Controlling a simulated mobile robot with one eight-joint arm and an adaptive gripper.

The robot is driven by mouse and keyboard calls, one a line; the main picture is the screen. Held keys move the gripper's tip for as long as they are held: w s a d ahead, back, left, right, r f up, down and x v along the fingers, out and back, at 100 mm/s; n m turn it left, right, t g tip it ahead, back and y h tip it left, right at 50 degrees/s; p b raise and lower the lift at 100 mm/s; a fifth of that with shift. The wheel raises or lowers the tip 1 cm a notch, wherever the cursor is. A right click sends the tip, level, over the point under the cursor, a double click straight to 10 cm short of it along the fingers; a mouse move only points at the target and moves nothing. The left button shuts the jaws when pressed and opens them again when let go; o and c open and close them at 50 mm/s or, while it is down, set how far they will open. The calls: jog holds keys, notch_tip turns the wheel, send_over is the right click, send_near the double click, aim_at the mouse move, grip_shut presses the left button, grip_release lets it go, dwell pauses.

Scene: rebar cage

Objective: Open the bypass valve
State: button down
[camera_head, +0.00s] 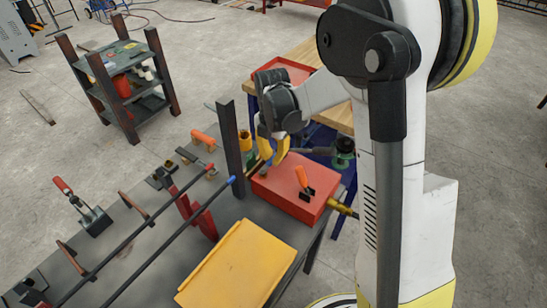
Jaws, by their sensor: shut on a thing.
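A red box (285,197) sits on the dark workbench, with a brass fitting (342,208) at its right side. An orange handle (303,177) on a black base stands tilted on its top; I cannot tell for sure whether this is the bypass valve. My gripper (267,162), with yellow fingers, points down at the back left corner of the red box, left of the orange handle. It is shut on a small brass-coloured part, mostly hidden by the fingers. Another orange handle (203,138) lies farther left on the bench.
A dark upright post (231,150) stands just left of my gripper. A yellow panel (238,268) lies in front. A wooden-topped table (305,55) with a red tray is behind. A shelf rack (125,80) stands back left.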

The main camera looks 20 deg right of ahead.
aim_at(272, 159)
dwell(0.3)
jog(key=c, duration=1.4)
grip_release()
jog(key=shift+f, duration=0.1)
notch_tip(272, 159, up, 12)
jog(key=shift+r, duration=0.1)
